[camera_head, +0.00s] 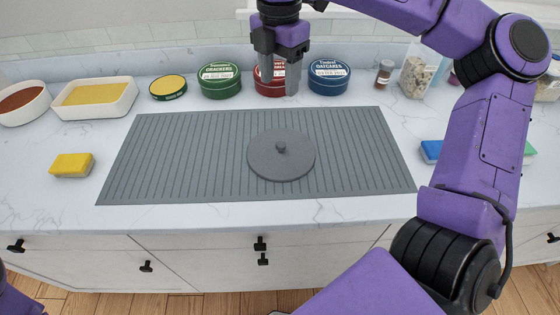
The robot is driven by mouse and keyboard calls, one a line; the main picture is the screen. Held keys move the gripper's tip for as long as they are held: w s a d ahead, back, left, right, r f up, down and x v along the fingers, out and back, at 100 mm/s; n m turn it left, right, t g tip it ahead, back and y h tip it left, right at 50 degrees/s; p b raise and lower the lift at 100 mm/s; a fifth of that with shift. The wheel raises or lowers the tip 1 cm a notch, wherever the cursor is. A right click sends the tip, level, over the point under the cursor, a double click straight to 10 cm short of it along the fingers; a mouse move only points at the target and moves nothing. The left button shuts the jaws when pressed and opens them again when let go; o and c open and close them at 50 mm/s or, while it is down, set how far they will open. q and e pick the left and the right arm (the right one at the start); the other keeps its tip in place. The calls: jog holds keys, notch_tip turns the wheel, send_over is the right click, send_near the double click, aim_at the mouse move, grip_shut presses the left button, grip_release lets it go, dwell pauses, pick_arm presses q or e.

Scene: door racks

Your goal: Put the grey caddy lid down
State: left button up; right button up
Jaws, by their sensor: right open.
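The grey caddy lid (267,162), a round disc with a small dark knob on top, lies flat on the grey ribbed mat (180,160), a little right of the mat's middle. My right gripper (290,88) is open and empty, pointing down near the mat's back edge. It is behind the lid in the picture and apart from it, in front of the red tin (268,84), which it partly hides. Only a bit of my left arm shows at the lower left corner; its gripper is out of view.
Green (219,81) and blue (328,78) tins stand along the back, with a small yellow-topped tin (168,87) and two dishes to the left. A yellow sponge (72,165) lies left of the mat. A blue sponge (431,151) lies right. The mat around the lid is clear.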

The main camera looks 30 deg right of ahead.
jog(key=b, duration=0.6)
send_over(281, 143)
notch_tip(281, 143, down, 8)
jog(key=r, duration=0.1)
notch_tip(281, 143, down, 11)
jog(key=shift+r+p, duration=0.1)
jog(key=shift+p, duration=0.85)
pick_arm(q)
notch_tip(281, 143, down, 6)
pick_arm(e)
grip_shut()
